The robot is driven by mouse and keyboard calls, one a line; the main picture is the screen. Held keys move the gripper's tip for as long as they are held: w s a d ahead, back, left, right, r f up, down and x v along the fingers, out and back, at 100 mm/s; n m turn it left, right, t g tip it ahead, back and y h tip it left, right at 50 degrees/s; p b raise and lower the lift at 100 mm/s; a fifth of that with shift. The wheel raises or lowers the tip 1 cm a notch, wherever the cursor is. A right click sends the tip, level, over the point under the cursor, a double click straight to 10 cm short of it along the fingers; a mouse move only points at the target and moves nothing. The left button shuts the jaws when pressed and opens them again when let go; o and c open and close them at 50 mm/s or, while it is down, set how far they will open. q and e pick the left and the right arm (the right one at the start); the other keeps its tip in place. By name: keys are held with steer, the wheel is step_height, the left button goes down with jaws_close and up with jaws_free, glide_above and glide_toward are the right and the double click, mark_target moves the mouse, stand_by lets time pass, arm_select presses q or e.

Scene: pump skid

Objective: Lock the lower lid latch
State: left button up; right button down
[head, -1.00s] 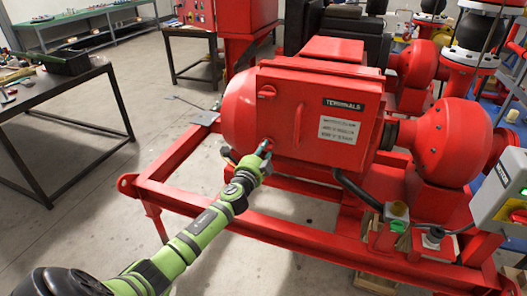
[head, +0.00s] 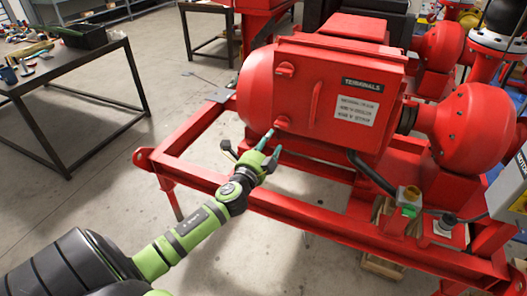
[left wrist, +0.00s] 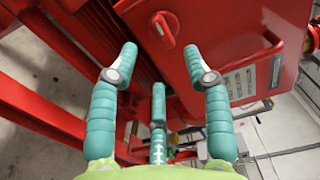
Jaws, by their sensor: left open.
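The red terminal box (head: 330,115) has a lid with two red turn latches on its left edge. The lower lid latch (head: 281,122) is a small raised grip on a round base; the upper latch (head: 285,69) sits above it. My left gripper (head: 271,146) is open and empty, just below and left of the lower latch. In the left wrist view, a red latch (left wrist: 163,28) lies ahead of the spread teal fingers (left wrist: 160,58), apart from them. I cannot tell whether the latch is locked. My right gripper is not in view.
A red lid handle (head: 315,101) stands right of the latches. The red skid frame (head: 215,185) runs below the arm. A dark table (head: 75,62) with loose items stands at the left. The floor between is mostly clear.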

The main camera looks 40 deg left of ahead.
arm_select(q)
steer(key=v, duration=0.3)
steer(key=shift+s+d, duration=0.1)
steer(key=shift+s, duration=0.25)
steer(key=shift+f, duration=0.1)
steer(key=s+d+f+n+g, duration=0.1)
steer(key=s+f+n+g, duration=0.2)
steer(key=f, duration=0.8)
steer(key=s+d+f+n+g+h, duration=0.1)
steer(key=s+f+g, duration=0.2)
steer(key=s+f, duration=0.55)
steer(key=s+d+f+n+g, duration=0.1)
steer(key=f+n+g, duration=0.15)
steer(key=f, duration=1.15)
steer(key=s+d+f+n+g+h, duration=0.1)
steer(key=s+d+f, duration=0.3)
steer(key=s, duration=0.7)
steer(key=s+d+f+n+g+h, duration=0.1)
steer(key=s+d+f+n+g, duration=0.2)
steer(key=s+f, duration=0.5)
steer(key=s+d+f+n+g+h, duration=0.1)
steer(key=s+d+f+g, duration=0.3)
steer(key=s, duration=1)
step_height(320, 180, down, 2)
steer(key=shift+d+f+n, duration=0.2)
steer(key=shift+d+n, duration=0.45)
steer(key=shift+n, duration=0.1)
